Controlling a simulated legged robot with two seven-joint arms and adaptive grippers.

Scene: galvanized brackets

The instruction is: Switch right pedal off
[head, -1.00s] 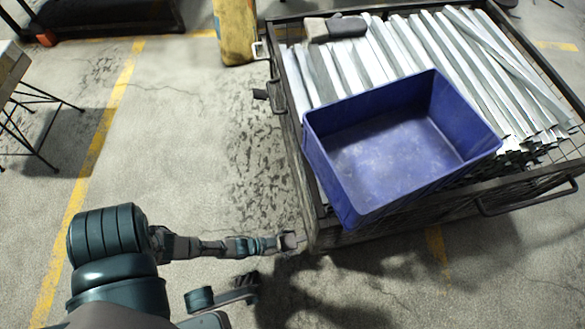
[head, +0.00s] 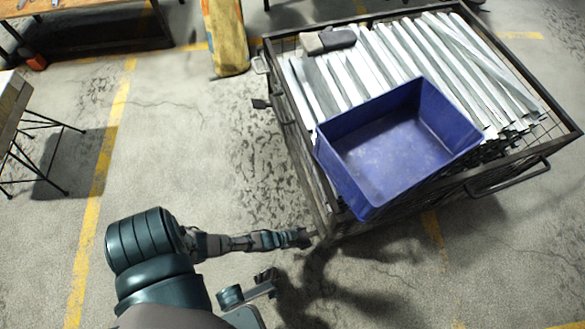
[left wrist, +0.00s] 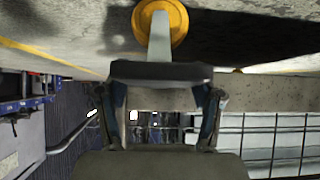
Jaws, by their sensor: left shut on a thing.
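A dark pedal (head: 260,104) sticks out from the left side of the metal cart (head: 290,140). My left gripper (head: 308,237) is at the cart's near lower-left corner, low beside the frame. In the left wrist view the left gripper (left wrist: 160,90) has its two fingers apart and against a dark flat bar (left wrist: 160,71), which looks like the right pedal. A grey bracket and yellow caster wheel (left wrist: 176,22) show just beyond it. In the head view my gripper hides most of this pedal. My right gripper is not in view.
A wire-legged stool (head: 20,120) is at far left. The floor left of the cart is clear.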

